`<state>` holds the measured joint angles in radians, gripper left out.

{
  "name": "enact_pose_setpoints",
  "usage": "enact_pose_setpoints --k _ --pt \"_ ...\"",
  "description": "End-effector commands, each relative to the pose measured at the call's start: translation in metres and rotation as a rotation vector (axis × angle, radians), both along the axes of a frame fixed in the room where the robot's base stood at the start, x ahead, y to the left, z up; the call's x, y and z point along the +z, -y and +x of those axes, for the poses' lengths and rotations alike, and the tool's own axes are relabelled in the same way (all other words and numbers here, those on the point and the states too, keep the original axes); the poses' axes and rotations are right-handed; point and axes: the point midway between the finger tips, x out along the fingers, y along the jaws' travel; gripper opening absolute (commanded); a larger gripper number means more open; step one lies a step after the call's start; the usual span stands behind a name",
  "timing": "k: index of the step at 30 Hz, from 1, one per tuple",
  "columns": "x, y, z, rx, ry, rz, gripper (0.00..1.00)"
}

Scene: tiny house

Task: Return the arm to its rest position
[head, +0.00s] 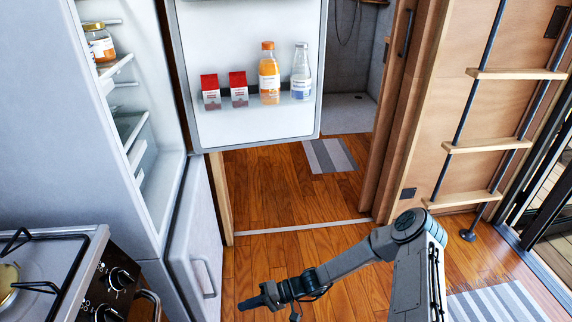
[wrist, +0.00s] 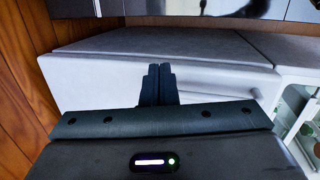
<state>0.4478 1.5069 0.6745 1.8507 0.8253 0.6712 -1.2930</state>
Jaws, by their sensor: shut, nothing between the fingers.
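My arm reaches in from the lower right of the head view, bent at a joint, and extends to the left over the wooden floor. My gripper (head: 247,304) is at its left end, low in the picture, in front of the fridge's lower door. In the wrist view my gripper (wrist: 157,84) shows its two dark fingers together, with nothing between them. Behind the fingers there is a white-grey surface that I cannot identify for sure.
The open fridge door (head: 245,128) holds cartons and bottles. A stove (head: 60,250) is at the lower left. A ladder (head: 487,146) stands at the right. Wooden floor (head: 270,190) is clear toward the doorway.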

Motion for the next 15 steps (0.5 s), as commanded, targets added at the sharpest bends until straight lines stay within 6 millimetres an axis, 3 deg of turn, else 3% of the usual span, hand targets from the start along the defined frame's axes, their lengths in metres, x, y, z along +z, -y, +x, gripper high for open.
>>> enact_pose_setpoints --k 1,15 --pt "0.02 0.009 0.0 0.033 0.016 -0.043 0.0" --pt "0.148 0.086 -0.004 0.211 0.078 -0.441 0.0"
